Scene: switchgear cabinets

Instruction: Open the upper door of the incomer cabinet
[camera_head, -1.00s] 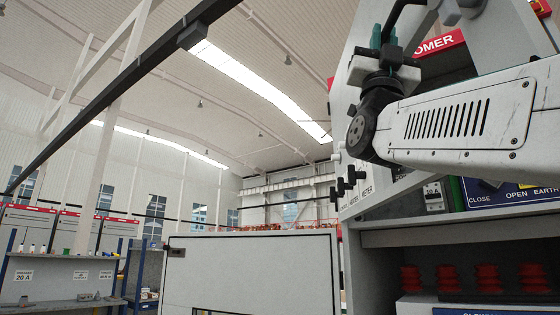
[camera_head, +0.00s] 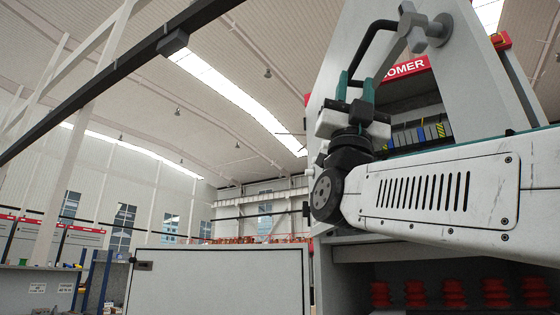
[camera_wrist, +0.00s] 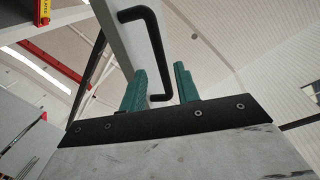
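The incomer cabinet carries a red sign (camera_head: 405,68) reading "OMER", partly covered. Its upper door (camera_head: 465,60) is a grey panel standing open at an angle, with compartment parts showing beside it. In the wrist view the handle (camera_wrist: 156,45) stands out from the narrow-looking grey door (camera_wrist: 115,42). My gripper (camera_head: 355,88) has green fingers set apart around the lower end of the handle. In the wrist view the fingers (camera_wrist: 160,82) show a gap on each side of the bar.
Coloured components (camera_head: 420,132) show inside the upper compartment. Red insulators (camera_head: 415,292) stand in the open compartment below. A pale panel (camera_head: 215,282) stands to the left of the cabinet. A blue-framed rack (camera_head: 92,280) is at the far left.

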